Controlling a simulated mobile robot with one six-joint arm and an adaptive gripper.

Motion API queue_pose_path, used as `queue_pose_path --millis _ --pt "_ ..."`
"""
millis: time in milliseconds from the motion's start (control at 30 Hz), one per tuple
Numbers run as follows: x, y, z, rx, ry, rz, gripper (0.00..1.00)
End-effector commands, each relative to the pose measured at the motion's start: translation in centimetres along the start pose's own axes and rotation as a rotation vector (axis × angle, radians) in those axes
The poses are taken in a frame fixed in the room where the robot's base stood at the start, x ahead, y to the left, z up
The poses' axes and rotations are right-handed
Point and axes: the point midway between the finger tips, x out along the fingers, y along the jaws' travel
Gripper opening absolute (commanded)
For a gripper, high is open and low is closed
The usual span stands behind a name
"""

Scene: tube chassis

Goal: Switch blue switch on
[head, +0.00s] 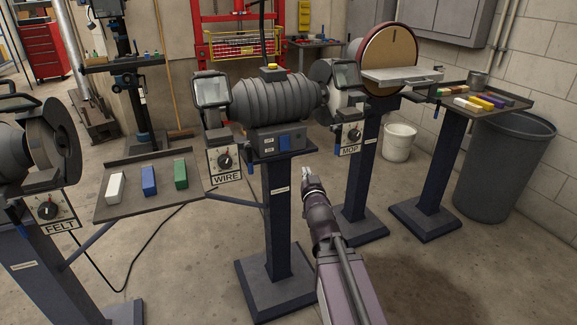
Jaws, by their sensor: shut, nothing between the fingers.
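A grey ribbed bench grinder (272,98) stands on a dark pedestal in the middle of the head view. A small blue switch (285,141) sits on the front of its base, beside pale labels. Whether it is on or off is too small to tell. My gripper (306,173) is shut and empty. In the picture it lies below and right of the blue switch, and it looks apart from it. My arm reaches up from the bottom edge and hides none of the switch.
Black knobs sit on plates marked WIRE (224,161), MOP (350,135) and FELT (46,210). A tray (135,208) with white, blue and green blocks is at left. A disc sander (390,60), a side table (470,110) and a grey bin (500,170) stand right.

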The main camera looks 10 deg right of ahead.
Motion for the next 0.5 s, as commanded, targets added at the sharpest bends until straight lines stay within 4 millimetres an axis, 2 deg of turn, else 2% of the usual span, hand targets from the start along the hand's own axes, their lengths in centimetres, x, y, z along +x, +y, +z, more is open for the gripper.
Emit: queue_pose_path --millis 33,500 --pt "-0.1 0.1 0.9 0.0 0.029 -0.009 0.0" --pt "-1.5 -0.3 2.0 0.011 0.308 -0.12 0.0"
